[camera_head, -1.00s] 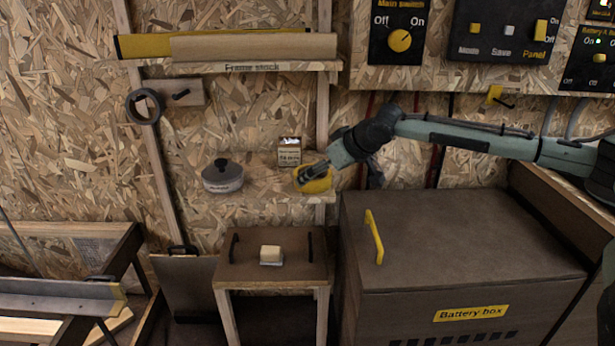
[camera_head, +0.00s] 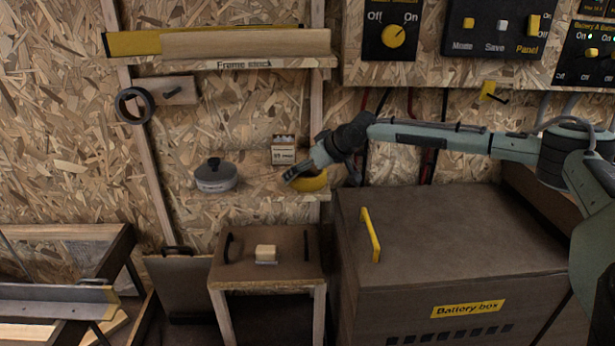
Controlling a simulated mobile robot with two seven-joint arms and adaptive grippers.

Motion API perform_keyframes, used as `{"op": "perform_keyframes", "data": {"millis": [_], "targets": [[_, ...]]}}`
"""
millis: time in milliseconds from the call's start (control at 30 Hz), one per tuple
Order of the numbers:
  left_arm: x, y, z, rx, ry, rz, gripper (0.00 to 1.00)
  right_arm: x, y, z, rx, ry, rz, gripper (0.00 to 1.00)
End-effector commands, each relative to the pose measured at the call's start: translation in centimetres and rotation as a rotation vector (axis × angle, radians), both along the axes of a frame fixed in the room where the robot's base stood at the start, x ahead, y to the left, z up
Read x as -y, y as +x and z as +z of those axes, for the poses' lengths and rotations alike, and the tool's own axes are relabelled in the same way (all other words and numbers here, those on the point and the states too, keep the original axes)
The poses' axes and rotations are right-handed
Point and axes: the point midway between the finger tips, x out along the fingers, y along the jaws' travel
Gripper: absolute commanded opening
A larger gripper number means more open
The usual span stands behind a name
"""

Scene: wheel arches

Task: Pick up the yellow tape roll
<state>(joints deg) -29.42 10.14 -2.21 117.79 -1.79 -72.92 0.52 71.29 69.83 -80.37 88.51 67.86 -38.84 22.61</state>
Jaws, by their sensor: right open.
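The yellow tape roll (camera_head: 313,183) lies on the small wall shelf, near the shelf's right end. My right gripper (camera_head: 291,179) reaches in from the right, with its open fingers at the upper left part of the roll in the picture. The fingers and wrist hide part of the roll. I cannot tell whether they touch it. My left gripper is not in view.
On the same shelf (camera_head: 255,208) stand a small carton (camera_head: 284,150) close behind the gripper and a lidded grey pot (camera_head: 215,176) to the left. A battery box (camera_head: 450,235) with a yellow handle stands below right. A small bench (camera_head: 290,245) holds a pale block (camera_head: 265,252).

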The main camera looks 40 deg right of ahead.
Motion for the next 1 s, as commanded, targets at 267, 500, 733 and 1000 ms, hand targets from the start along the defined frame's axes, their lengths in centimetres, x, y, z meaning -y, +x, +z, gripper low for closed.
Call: {"op": "perform_keyframes", "data": {"millis": [267,500,733,1000], "targets": [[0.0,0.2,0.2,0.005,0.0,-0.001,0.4,0.0,0.0,0.0,0.0,0.0,0.0,0.7],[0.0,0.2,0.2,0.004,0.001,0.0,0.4,0.0,0.0,0.1,0.001,0.0,0.0,0.46],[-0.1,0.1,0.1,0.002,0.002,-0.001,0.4,0.0,0.0,0.4,0.001,0.0,0.0,0.46],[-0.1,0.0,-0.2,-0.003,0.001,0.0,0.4,0.0,0.0,3.7,0.004,0.002,0.0,0.46]]}}
